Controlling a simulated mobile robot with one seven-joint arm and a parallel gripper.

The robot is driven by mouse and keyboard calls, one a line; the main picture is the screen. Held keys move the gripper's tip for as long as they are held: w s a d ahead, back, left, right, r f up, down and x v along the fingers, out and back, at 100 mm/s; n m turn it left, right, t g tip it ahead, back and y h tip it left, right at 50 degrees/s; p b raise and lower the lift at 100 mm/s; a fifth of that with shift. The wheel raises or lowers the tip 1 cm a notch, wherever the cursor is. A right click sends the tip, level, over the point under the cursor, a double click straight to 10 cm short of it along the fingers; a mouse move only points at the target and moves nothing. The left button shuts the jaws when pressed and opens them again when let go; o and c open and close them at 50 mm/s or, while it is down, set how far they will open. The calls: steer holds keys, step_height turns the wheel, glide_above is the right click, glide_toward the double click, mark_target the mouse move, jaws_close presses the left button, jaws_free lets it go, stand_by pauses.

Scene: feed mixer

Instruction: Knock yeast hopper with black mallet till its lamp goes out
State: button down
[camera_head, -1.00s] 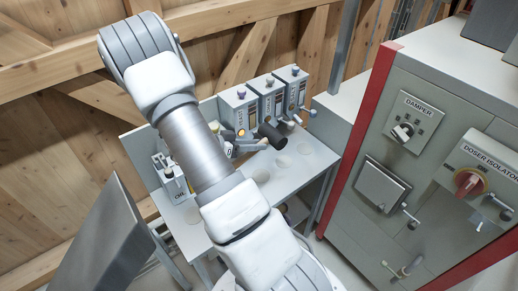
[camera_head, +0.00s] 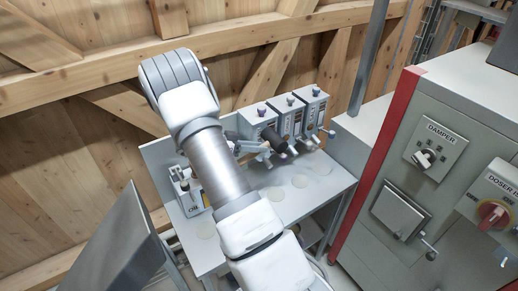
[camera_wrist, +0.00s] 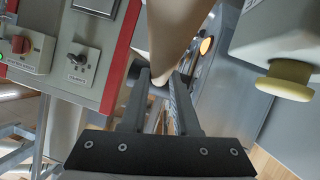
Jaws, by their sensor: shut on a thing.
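My gripper (camera_wrist: 160,76) is shut on the mallet's tan handle (camera_wrist: 173,28). In the head view it is mostly hidden behind my arm. A round amber lamp (camera_wrist: 205,46) glows beyond the fingers in the wrist view; I take it as the yeast lamp. In the head view the lamp is hidden.
Two similar hoppers (camera_head: 290,112) (camera_head: 314,105) stand close to the right of the yeast hopper. A small device (camera_head: 188,194) stands at the bench's left. A grey cabinet with a damper switch (camera_head: 425,157) is at right. The bench front (camera_head: 320,183) is clear.

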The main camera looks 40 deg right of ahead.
steer(key=shift+s+a+r+p, duration=0.15)
steer(key=shift+s+p, duration=0.4)
steer(key=shift+s, duration=1.15)
